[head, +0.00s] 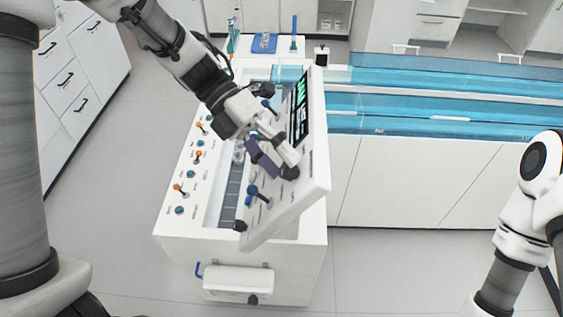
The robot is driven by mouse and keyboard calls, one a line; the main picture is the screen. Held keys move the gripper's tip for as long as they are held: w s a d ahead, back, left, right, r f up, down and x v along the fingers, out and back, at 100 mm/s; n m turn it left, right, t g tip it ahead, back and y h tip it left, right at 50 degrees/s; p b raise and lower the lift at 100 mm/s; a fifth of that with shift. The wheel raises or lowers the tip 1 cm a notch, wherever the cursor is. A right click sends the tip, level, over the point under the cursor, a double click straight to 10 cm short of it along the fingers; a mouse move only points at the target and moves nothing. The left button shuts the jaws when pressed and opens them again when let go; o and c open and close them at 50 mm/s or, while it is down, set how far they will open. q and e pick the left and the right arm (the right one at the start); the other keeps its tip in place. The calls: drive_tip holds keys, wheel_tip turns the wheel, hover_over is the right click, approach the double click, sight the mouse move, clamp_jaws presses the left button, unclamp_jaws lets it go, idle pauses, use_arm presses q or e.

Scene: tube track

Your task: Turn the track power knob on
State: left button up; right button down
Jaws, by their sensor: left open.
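A white tilted control panel (312,176) stands on the white tank unit, with a dark display (299,108) showing green and white marks. Blue-tipped levers (252,192) stick out of its lower face, and a small black knob-like part (240,226) sits at its lower left corner. I cannot tell which control is the track power knob. My left gripper (278,168) is open over the panel's middle, its fingers apart and hiding part of the panel face. I cannot tell if it touches a control. My right arm shows at the right edge; its gripper is out of view.
The unit's left rim (186,168) carries several orange and teal valves. A white cylinder (238,284) hangs on its front. Long blue-tinted tanks (430,107) run to the right. A blue tray (264,43) lies behind. The floor at left is clear.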

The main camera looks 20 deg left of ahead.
use_arm(q)
drive_tip(key=v, duration=1)
drive_tip(key=shift+a+r, duration=0.3)
drive_tip(key=shift+f, duration=0.1)
